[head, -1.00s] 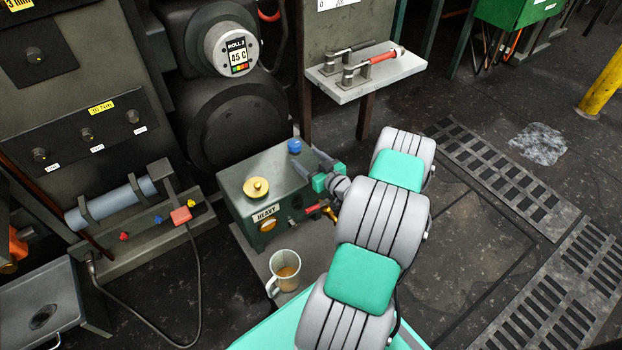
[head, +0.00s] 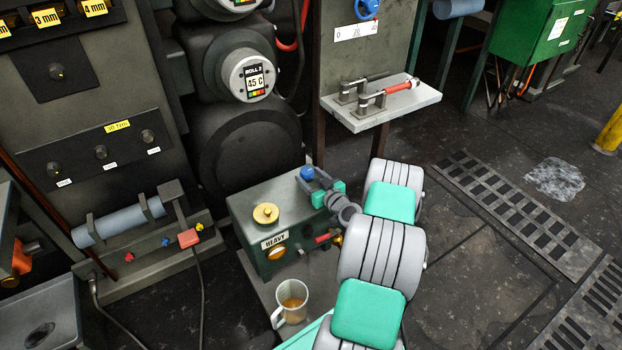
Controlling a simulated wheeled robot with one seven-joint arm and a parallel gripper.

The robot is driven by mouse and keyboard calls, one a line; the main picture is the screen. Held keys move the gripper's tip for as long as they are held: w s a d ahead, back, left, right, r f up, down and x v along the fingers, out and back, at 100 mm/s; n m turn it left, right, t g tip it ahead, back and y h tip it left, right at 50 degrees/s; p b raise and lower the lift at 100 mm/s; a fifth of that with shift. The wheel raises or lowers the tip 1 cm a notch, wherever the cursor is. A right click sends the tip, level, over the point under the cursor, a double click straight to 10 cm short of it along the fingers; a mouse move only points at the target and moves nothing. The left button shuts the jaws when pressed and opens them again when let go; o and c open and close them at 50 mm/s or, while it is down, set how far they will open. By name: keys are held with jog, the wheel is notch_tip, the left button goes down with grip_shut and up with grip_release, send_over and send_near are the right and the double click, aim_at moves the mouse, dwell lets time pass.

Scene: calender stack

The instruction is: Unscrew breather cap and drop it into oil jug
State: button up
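The blue breather cap (head: 307,173) sits on the top rear corner of the green gearbox-like housing (head: 250,222) marked HEAVY. My gripper (head: 311,181) reaches in from the right, low over the housing top, with its fingertips right at the cap. The two grey fingers show some space between them. Whether they touch or grip the cap is too small to tell. The jug (head: 291,303), a clear handled cup with brown oil in it, stands upright below the front of the housing.
A brass cap (head: 265,214) is on the housing top, left of the blue cap. A red-handled valve (head: 325,238) sticks out at the housing's right side. A large dark roll end (head: 248,150) stands close behind. A grey shelf (head: 385,108) is above right.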

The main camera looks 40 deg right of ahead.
jog(key=c, duration=1.1)
jog(key=shift+f+b, duration=0.1)
jog(key=shift+b, duration=0.2)
